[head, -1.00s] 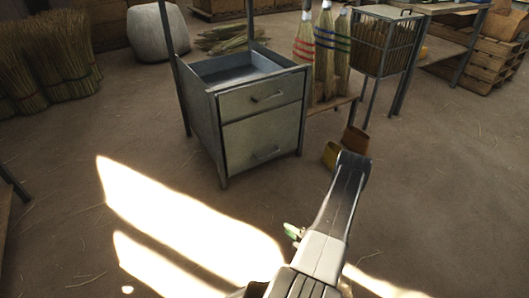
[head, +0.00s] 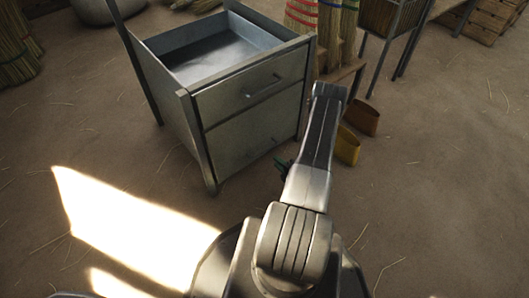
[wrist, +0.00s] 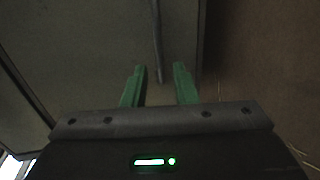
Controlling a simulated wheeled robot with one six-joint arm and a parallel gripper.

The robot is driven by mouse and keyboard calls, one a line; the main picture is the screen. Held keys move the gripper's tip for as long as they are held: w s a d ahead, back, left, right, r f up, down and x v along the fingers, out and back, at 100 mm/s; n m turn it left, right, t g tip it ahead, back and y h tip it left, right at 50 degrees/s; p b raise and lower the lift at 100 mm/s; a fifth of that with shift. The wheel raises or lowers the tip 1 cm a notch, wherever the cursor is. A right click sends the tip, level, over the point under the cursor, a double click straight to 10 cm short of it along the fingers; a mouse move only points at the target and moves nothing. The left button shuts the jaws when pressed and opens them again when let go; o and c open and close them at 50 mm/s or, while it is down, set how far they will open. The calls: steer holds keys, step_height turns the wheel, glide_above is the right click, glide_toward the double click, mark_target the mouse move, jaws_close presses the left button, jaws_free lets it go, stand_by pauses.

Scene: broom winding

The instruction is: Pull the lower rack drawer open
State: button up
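The grey metal rack (head: 190,130) stands left of my arm in the head view. Its lower drawer (head: 235,145) looks shut, with a dark bar handle (head: 262,147) on its front. The upper drawer (head: 245,92) above it also looks shut. My gripper (wrist: 158,75) is open, its two green fingers apart in the wrist view. A bar handle (wrist: 157,40) runs lengthwise in that view, its near end between the fingertips with a gap on both sides. I cannot tell how deep it sits between them. In the head view my arm mostly hides the gripper; only a green bit shows.
An open tray (head: 210,58) tops the rack. Brooms (head: 335,35) stand behind it to the right. A yellow bin (head: 347,146) and a brown bin (head: 361,117) sit right of my arm. The floor (head: 130,180) in front of the rack is clear.

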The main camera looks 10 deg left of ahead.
mark_target(265, 151)
steer(key=b+x, duration=0.3)
steer(key=x, duration=0.6)
steer(key=shift+w+a, duration=0.15)
steer(key=shift+a, duration=0.05)
jaws_close()
